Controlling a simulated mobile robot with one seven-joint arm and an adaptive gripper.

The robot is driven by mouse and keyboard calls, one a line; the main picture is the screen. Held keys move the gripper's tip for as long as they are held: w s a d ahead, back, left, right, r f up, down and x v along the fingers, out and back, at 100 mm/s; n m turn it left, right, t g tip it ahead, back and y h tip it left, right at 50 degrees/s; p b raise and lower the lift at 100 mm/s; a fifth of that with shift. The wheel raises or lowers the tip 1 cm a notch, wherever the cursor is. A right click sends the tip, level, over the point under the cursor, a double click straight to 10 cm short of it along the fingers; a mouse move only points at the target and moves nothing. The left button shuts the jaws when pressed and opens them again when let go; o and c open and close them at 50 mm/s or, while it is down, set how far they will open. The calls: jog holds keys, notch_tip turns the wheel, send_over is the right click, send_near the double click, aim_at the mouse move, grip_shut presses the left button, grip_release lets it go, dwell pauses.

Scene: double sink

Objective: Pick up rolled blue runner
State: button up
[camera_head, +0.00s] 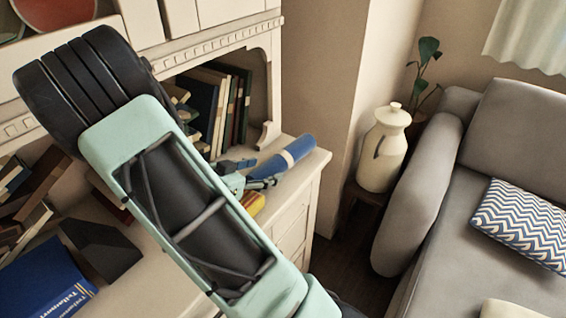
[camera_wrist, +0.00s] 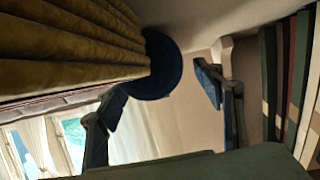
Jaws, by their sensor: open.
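The rolled blue runner (camera_head: 289,157) lies on the shelf top of the cabinet, near its right end. It is a blue cylinder with a pale band around it. In the wrist view a round dark blue end (camera_wrist: 165,68), which appears to be the runner's, shows between and beyond my fingers. My gripper (camera_head: 266,172) is open, close to the near end of the runner. In the wrist view the two fingers of my gripper (camera_wrist: 162,90) stand apart with nothing held between them. I cannot tell whether a finger touches the runner.
A yellow ridged object (camera_head: 253,204) lies just beside my gripper; it fills the upper left of the wrist view (camera_wrist: 60,45). Books (camera_head: 215,105) stand upright behind my gripper. The cabinet's edge (camera_head: 322,165) is just right of the runner. A cream jar (camera_head: 384,150) and grey sofa stand beyond.

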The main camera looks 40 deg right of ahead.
aim_at(271, 168)
jog(key=x, duration=0.3)
jog(key=shift+d+f+b, duration=0.2)
jog(key=shift+d+b, duration=0.1)
jog(key=shift+d, duration=0.05)
jog(key=c, duration=1.4)
jog(key=shift+r, duration=0.15)
jog(key=shift+c, duration=0.2)
